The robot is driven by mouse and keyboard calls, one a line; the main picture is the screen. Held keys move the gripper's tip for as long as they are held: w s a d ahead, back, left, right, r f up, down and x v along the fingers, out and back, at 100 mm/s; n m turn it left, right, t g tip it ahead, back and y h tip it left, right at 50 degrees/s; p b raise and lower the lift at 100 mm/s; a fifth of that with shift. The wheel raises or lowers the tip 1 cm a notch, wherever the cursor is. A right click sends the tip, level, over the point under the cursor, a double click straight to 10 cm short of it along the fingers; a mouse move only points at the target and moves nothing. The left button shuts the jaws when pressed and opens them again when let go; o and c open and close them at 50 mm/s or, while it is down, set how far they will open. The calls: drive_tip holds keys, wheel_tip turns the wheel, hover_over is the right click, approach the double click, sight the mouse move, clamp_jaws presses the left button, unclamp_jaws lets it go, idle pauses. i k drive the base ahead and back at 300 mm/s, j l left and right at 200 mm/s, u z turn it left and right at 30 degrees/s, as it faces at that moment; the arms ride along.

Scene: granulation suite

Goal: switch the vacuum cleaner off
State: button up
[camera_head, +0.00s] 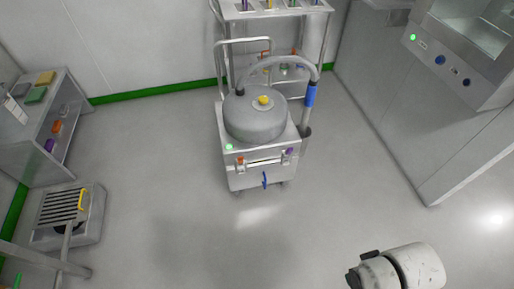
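The vacuum cleaner (254,118) stands upright on the floor at centre, a grey round drum on a boxy wheeled metal base. A yellow knob (264,100) sits on its lid. A grey hose (284,61) arches from the lid to a blue grip (310,95) at the right. A green light (229,147) is lit at the base's front left corner. The front has an orange-red part (240,160), a purple part (290,151) and a blue lever (265,180) pointing down. A white link of my arm shows at the lower right, well apart from the vacuum. My gripper is not in view.
A metal rack (276,14) stands behind the vacuum. A large machine (465,52) with a green light is at the right. The floor (190,235) in front is clear.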

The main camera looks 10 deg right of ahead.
sight(262, 100)
drive_tip(key=i+l, duration=0.15)
drive_tip(key=i, duration=1.6)
